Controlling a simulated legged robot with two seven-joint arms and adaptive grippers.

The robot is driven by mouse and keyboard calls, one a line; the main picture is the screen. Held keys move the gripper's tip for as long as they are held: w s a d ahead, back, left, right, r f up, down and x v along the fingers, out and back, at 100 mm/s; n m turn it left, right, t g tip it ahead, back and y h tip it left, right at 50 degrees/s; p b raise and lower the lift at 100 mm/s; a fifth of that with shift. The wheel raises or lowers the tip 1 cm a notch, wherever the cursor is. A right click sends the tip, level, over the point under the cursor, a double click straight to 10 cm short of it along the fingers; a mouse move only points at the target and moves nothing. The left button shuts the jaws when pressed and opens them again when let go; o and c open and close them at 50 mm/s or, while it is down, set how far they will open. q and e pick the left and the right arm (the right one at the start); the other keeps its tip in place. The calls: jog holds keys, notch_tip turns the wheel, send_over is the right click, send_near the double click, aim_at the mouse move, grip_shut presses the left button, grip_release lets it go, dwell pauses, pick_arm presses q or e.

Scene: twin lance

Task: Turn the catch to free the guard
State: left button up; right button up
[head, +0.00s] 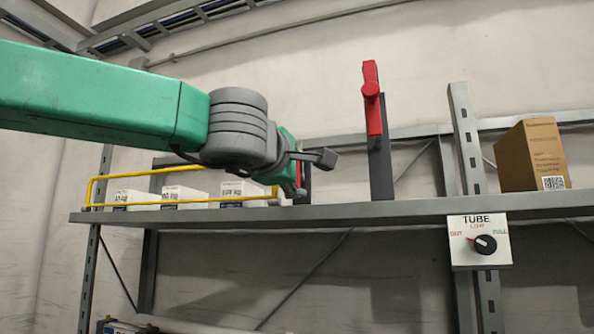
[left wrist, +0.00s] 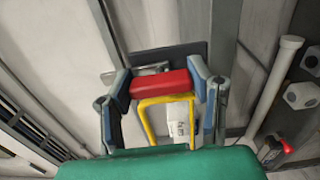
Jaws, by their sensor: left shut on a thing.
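The red catch (left wrist: 160,84) lies crosswise between the two fingers of my left gripper (left wrist: 161,80) in the left wrist view, and the fingers are shut on it. In the head view only a thin strip of this catch (head: 298,174) shows beside my left gripper (head: 308,163). A dark plate (left wrist: 185,52) is behind the catch. The yellow guard (head: 92,180) is a bar frame along the shelf front, and its end (left wrist: 150,120) shows just below the catch in the left wrist view. My right gripper is not in view.
White boxes (head: 182,195) stand behind the guard on the grey shelf (head: 390,211). A red upright lever (head: 372,95) on a dark post stands to the right. A cardboard box (head: 531,155) and a TUBE knob panel (head: 480,241) are farther right. The shelf between post and carton is mostly clear.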

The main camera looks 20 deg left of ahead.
pick_arm(q)
jog(key=shift+d+f+m, duration=0.1)
jog(key=shift+f+m, duration=0.3)
jog(key=o, duration=1.2)
jog(key=shift+r, duration=0.15)
jog(key=shift+s, duration=0.2)
jog(key=s, duration=1.1)
jog(key=shift+s+a, duration=0.25)
jog(key=shift+a, duration=0.1)
jog(key=shift+d, duration=0.15)
jog(key=shift+w, duration=0.1)
